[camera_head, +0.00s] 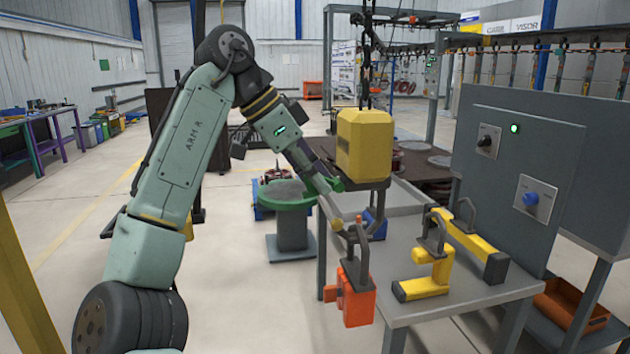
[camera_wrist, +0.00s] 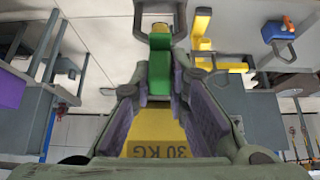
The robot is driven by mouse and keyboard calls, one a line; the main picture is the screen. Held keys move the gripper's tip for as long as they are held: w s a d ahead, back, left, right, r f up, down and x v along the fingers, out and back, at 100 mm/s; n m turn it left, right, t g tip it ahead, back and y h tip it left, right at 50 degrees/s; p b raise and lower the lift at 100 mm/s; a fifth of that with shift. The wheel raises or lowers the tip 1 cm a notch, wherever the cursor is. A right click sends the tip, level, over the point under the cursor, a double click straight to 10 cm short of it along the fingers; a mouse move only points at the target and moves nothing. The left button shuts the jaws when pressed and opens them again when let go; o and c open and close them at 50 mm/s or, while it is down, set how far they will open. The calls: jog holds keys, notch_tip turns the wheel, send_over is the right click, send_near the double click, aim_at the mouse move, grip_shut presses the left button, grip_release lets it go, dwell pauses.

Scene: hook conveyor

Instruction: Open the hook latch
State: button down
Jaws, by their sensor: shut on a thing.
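My gripper (camera_head: 340,215) reaches down in front of the hanging yellow block (camera_head: 364,145). In the wrist view my gripper (camera_wrist: 156,92) has its purple-padded fingers closed in on both sides of a green part (camera_wrist: 160,72), the thing it is shut on. A yellow surface marked 30 KG (camera_wrist: 158,142) shows between the fingers. A grey loop (camera_wrist: 153,8) shows just past the green part. In the head view an orange weight (camera_head: 358,305) with a grey shackle hangs just below the gripper. I cannot clearly make out the hook latch; the fingers cover the contact.
A grey table (camera_head: 420,308) carries yellow bracket-shaped pieces (camera_head: 425,288) with grey loops. A control cabinet (camera_head: 505,150) with a blue knob (camera_head: 531,198) stands at the right. A green-topped stand (camera_head: 290,220) is behind the arm. Open floor lies to the left.

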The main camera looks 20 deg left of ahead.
jog(key=shift+w+d+r+g+y, duration=0.15)
jog(key=shift+r+g+y, duration=0.1)
jog(key=shift+g+y, duration=0.3)
jog(key=shift+d+r+g+y, duration=0.1)
jog(key=shift+r+g+y, duration=0.2)
jog(key=shift+y, duration=0.45)
jog(key=shift+f, duration=0.1)
jog(key=c, duration=1.6)
grip_release()
jog(key=shift+d, duration=0.1)
jog(key=shift+o, duration=0.2)
